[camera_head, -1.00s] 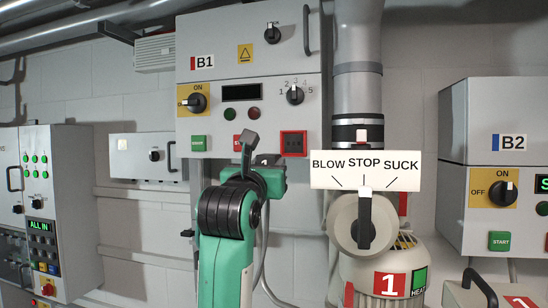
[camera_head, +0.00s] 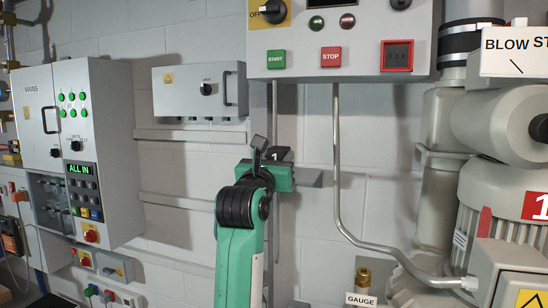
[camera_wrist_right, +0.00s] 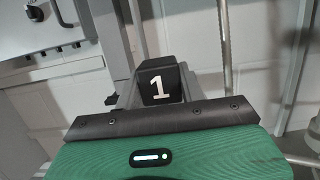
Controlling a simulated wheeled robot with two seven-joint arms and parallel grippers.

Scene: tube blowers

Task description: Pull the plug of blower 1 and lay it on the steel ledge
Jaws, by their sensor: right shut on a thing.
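The plug of blower 1 is a black block with a white "1" (camera_head: 279,155), just beyond my right gripper (camera_head: 283,166). In the right wrist view the plug (camera_wrist_right: 160,86) sits between the jaws, which are shut on it. A grey steel ledge (camera_head: 309,178) sticks out beside and behind the gripper in the head view. I cannot tell whether the plug touches it. The red-framed socket (camera_head: 397,56) on the blower 1 panel is up and to the right, with no plug in it. My left gripper is not in view.
The B1 panel (camera_head: 300,62) overhangs at upper right. A bent conduit (camera_head: 338,170) runs down right of the gripper to the blower (camera_head: 510,205). A small grey box (camera_head: 190,92) and the MAINS cabinet (camera_head: 112,150) are on the left. Bare wall lies between.

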